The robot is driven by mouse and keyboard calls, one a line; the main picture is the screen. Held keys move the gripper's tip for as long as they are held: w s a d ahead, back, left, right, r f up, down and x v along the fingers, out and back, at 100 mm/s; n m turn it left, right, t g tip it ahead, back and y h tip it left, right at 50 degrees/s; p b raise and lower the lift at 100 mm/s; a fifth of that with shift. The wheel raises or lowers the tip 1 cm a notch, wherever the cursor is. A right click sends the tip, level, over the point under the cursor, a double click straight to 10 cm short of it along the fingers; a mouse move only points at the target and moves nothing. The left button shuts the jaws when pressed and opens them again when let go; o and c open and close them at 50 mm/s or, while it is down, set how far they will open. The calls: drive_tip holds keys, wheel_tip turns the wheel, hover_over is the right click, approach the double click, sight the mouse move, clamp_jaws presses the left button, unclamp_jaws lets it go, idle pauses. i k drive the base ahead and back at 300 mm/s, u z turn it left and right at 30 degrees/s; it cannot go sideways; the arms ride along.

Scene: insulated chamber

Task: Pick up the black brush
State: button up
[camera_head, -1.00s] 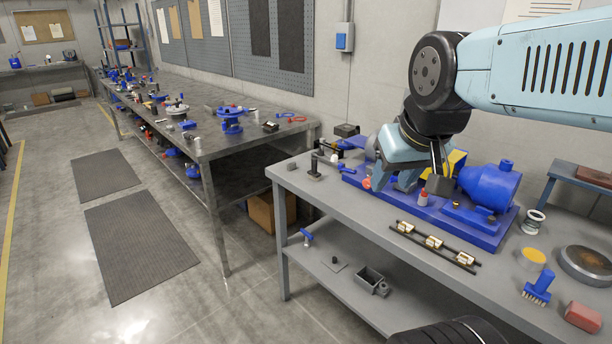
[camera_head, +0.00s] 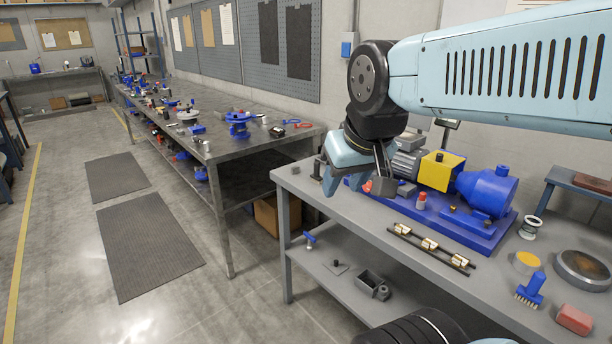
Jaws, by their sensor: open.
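My gripper (camera_head: 352,184) hangs over the left part of the grey workbench (camera_head: 335,209), its fingers apart and nothing seen between them. A small dark upright item (camera_head: 317,168) stands at the bench's left end, just left of my gripper; it may be the black brush, but it is too small to tell. The only clear brush is a blue one with pale bristles (camera_head: 531,289) near the bench's front right. My gripper hides part of the bench behind it.
A blue pump base (camera_head: 470,232) with a blue motor housing (camera_head: 487,190) and yellow guard (camera_head: 437,170) fills the bench's back. A black rail with pale blocks (camera_head: 430,245) lies in front. A red block (camera_head: 574,319) sits at right. A long cluttered bench (camera_head: 228,151) stands left.

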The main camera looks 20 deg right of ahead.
sight(315, 177)
drive_tip(key=u, duration=0.05)
drive_tip(key=i, duration=1)
drive_tip(key=z, duration=0.05)
